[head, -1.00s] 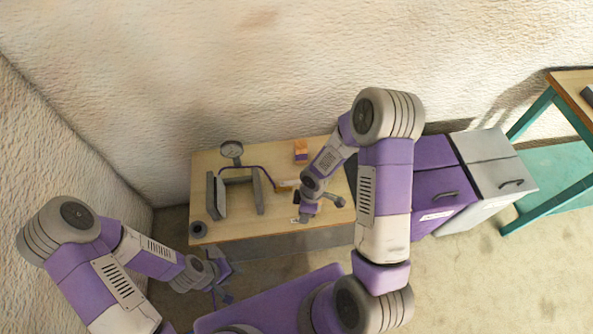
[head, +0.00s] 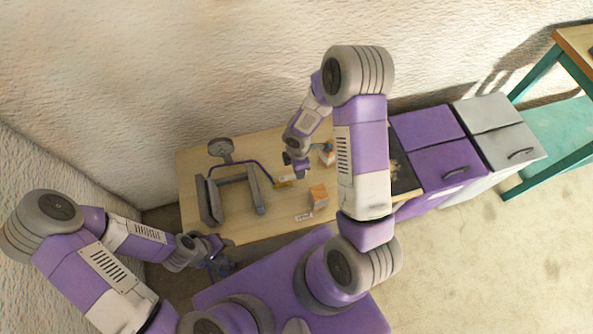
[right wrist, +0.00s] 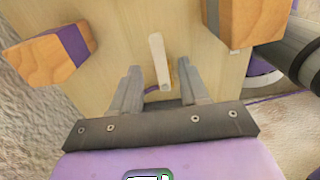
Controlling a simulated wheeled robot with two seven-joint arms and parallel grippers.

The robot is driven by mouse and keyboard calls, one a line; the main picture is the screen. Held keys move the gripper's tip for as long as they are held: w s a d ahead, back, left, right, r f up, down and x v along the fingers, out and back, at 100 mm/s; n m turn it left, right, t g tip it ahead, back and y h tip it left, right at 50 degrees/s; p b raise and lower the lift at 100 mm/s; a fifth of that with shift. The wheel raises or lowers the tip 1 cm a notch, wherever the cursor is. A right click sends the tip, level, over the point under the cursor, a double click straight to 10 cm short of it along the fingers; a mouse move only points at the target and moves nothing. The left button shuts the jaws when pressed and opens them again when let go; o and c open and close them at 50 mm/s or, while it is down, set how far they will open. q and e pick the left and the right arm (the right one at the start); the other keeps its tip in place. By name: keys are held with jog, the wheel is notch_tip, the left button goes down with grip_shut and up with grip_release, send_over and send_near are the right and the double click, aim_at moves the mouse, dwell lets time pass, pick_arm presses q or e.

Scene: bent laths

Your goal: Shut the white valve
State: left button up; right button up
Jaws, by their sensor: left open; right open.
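The white valve's lever (right wrist: 157,60) is a pale bar in the right wrist view, standing out from the table top. It lies between the spread fingers of my right gripper (right wrist: 158,72), with visible gaps on both sides. A bit of purple hose (right wrist: 152,90) shows behind the fingers. In the head view my right gripper (head: 297,168) is over the middle of the table, beside a small pale part (head: 285,181) at the end of the purple hose; its lever is too small to make out there. My left gripper (head: 222,262) is open and empty, low at the table's front left.
A grey stand (head: 211,201) and a round gauge (head: 220,149) are left on the table (head: 270,222). Wooden blocks with purple bands stand near my right gripper, one at the front (head: 318,196). A purple cabinet (head: 440,160) is right of the table.

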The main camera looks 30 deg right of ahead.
aim_at(293, 176)
notch_tip(293, 176, down, 4)
jog(key=shift+w+f+b, duration=0.1)
jog(key=shift+f+b, duration=0.05)
jog(key=shift+b, duration=0.45)
grip_shut()
